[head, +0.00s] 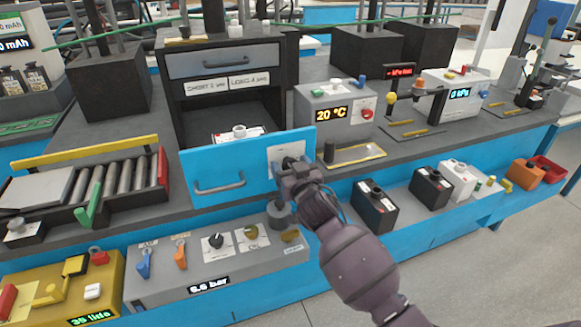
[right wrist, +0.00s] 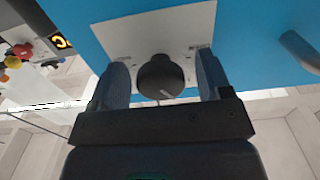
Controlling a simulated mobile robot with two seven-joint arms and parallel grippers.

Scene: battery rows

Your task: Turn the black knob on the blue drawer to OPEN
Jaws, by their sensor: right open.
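The blue drawer (head: 215,180) faces me in the head view, with a grey bar handle at its left part. A light plate (head: 275,152) sits at its upper right. In the right wrist view the black knob (right wrist: 161,76) stands on the plate (right wrist: 130,45), with a pale mark line pointing to its lower right. My right gripper (right wrist: 161,85) is open, one finger on each side of the knob, with a visible gap at both sides. In the head view my right gripper (head: 290,168) hides most of the knob. Plate lettering is too small to read. My left gripper is not in view.
Below the drawer is a grey panel (head: 170,288) with blue and orange levers and small knobs. A grey cylinder (head: 281,212) stands close under my right gripper. Black battery-like boxes (head: 374,207) stand to the right. A roller conveyor (head: 110,185) lies left.

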